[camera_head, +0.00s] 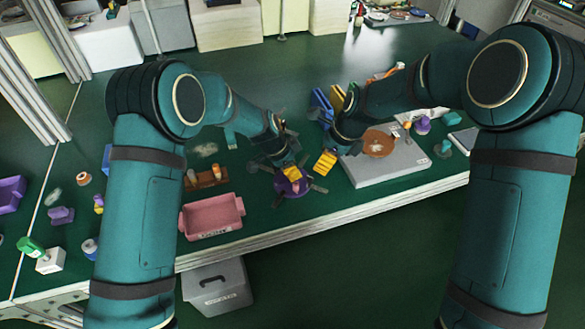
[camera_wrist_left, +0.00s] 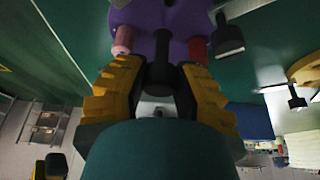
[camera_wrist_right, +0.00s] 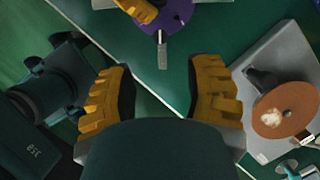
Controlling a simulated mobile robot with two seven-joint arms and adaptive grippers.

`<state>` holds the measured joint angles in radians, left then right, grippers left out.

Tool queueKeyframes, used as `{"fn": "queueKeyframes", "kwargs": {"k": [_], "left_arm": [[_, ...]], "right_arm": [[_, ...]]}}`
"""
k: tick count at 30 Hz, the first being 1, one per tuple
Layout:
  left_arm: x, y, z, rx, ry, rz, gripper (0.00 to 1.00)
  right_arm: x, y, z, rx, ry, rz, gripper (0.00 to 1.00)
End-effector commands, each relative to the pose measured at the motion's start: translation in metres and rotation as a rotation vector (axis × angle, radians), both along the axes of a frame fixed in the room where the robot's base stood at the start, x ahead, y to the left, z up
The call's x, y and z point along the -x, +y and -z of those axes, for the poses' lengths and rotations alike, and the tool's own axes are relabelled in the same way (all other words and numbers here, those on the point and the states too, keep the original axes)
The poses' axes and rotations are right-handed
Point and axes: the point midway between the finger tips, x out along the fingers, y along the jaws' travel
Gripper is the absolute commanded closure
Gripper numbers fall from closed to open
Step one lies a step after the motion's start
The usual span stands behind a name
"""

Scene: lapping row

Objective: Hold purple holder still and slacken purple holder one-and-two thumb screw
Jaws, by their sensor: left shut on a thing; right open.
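The purple holder (camera_head: 299,189) is a round disc near the table's front edge, with dark arms or screws sticking out around it. In the left wrist view the purple holder (camera_wrist_left: 178,18) shows a pink peg (camera_wrist_left: 123,40) and a red peg (camera_wrist_left: 197,49). My left gripper (camera_head: 290,173) is over it, its yellow fingers (camera_wrist_left: 160,72) closed around a dark post on the holder. My right gripper (camera_head: 325,162) is open and empty, to the right of the holder. In the right wrist view, a grey thumb screw (camera_wrist_right: 162,50) points from the holder toward my right gripper (camera_wrist_right: 160,85); which screw it is, I cannot tell.
A grey machine (camera_head: 400,175) with a brown round plate (camera_head: 379,143) stands right of the holder. A pink bin (camera_head: 211,217) and a brown rack (camera_head: 206,179) lie to the left. Blue and yellow bins (camera_head: 321,104) stand behind. The table edge is close in front.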

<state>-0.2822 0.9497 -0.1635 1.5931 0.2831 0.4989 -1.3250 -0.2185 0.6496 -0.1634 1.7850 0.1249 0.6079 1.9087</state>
Motion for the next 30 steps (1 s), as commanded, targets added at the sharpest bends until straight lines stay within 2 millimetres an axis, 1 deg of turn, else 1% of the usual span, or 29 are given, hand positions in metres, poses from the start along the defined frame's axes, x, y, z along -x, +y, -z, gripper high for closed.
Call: {"fn": "queueKeyframes", "kwargs": {"k": [5,8,12,18,21,24,26,30], "left_arm": [[0.001,-0.001,0.001,0.001,0.002,0.001,1.00],[0.001,-0.001,0.001,0.001,0.002,0.001,1.00],[0.001,-0.001,0.001,0.001,0.002,0.001,1.00],[0.001,-0.001,0.001,0.000,0.003,0.001,1.00],[0.001,-0.001,0.002,0.000,0.003,0.001,1.00],[0.001,-0.001,0.002,0.000,0.003,0.001,1.00],[0.001,-0.001,0.002,0.000,0.003,0.001,1.00],[0.001,-0.001,0.002,0.000,0.004,0.002,1.00]], "right_arm": [[-0.002,-0.008,0.004,-0.028,0.017,-0.036,0.48],[-0.004,-0.017,0.008,-0.081,0.032,-0.096,0.48],[-0.008,-0.032,0.011,-0.193,0.033,-0.209,0.48],[-0.014,-0.051,0.007,-0.351,-0.025,-0.338,0.48],[-0.016,-0.057,0.005,-0.400,-0.056,-0.378,0.48],[-0.016,-0.059,0.004,-0.427,-0.074,-0.401,0.48],[-0.017,-0.057,0.006,-0.434,-0.078,-0.406,0.48],[-0.016,-0.046,0.017,-0.436,-0.079,-0.409,0.48]]}}
